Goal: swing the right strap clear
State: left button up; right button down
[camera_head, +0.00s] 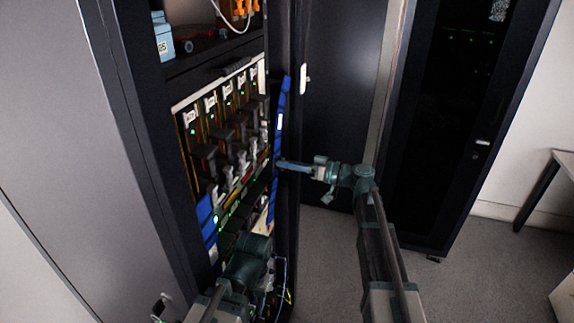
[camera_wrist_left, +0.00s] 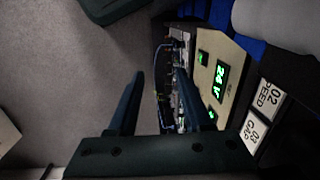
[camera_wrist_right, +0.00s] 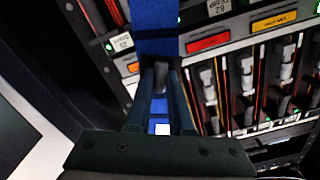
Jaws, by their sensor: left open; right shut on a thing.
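The right strap (camera_head: 283,105) is a long blue strip, nearly upright along the right side of the open rack. In the right wrist view the strap (camera_wrist_right: 157,40) runs between and beyond my right gripper's fingers. My right gripper (camera_head: 281,164) is shut on a dark grip (camera_wrist_right: 161,78) at the strap. My left gripper (camera_wrist_left: 159,80) is open, with nothing seen between its fingers, low in front of the rack; its fingertips are hard to make out in the head view. A second blue strap (camera_head: 205,212) stands at the rack's left side, partly hidden lower down.
Rows of labelled modules (camera_head: 220,110) with levers and green lights fill the rack between the straps. A dark cabinet door (camera_head: 340,80) stands to the right. Floor (camera_head: 330,245) shows right of the rack.

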aim_at(298, 151)
dwell(0.3)
jog(key=w+d+n, duration=0.1)
jog(key=w+n, duration=0.1)
jog(key=w, duration=0.1)
jog(key=w+d+f+n+b, duration=0.1)
jog(key=w+d+n, duration=0.1)
jog(key=w, duration=0.2)
jog(key=w+d+f+n+b, duration=0.1)
jog(key=w, duration=0.2)
jog(key=shift+w+d+n, duration=0.25)
jog(key=shift+w+n, duration=0.05)
jog(key=shift+n, duration=0.1)
jog(key=c, duration=0.8)
grip_release()
